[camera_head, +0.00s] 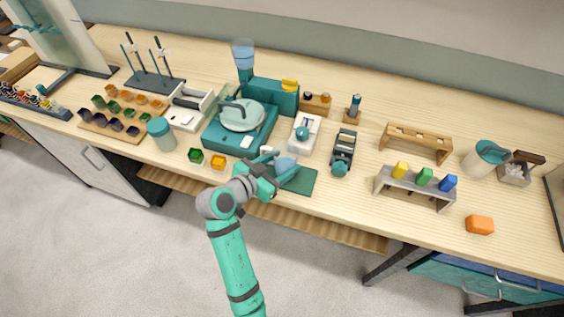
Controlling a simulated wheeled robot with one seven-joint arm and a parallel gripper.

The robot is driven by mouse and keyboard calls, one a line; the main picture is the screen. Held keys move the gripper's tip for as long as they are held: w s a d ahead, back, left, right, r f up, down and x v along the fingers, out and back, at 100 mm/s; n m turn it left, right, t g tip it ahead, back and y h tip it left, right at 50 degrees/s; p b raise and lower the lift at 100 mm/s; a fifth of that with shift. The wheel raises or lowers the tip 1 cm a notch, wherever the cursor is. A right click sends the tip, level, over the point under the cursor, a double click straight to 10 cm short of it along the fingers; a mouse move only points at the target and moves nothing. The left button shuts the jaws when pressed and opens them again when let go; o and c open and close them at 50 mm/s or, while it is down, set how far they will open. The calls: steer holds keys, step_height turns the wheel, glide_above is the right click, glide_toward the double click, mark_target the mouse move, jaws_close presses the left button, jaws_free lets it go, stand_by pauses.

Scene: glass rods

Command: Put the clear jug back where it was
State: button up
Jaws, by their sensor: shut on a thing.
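The clear jug (286,165) shows as a small, pale blue, see-through rounded shape over the back left part of a dark green mat (304,183). My gripper (271,167) reaches in from the front and is shut on it, at its left side. The fingers and my wrist hide part of the jug, and its handle cannot be made out. I cannot tell whether the jug touches the mat or hangs just above it.
A teal machine with a round pale lid (241,115) stands behind and left. Green (196,155) and orange (218,163) cups stand left of the gripper. A black and grey device (342,152) stands to the right.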

steer(key=o, duration=1.2)
steer(key=shift+c, duration=0.2)
steer(key=shift+s+a+r, duration=0.1)
steer(key=shift+r, duration=0.15)
steer(key=v, duration=1.1)
steer(key=shift+s+a+r, duration=0.15)
steer(key=shift+s+a, duration=0.05)
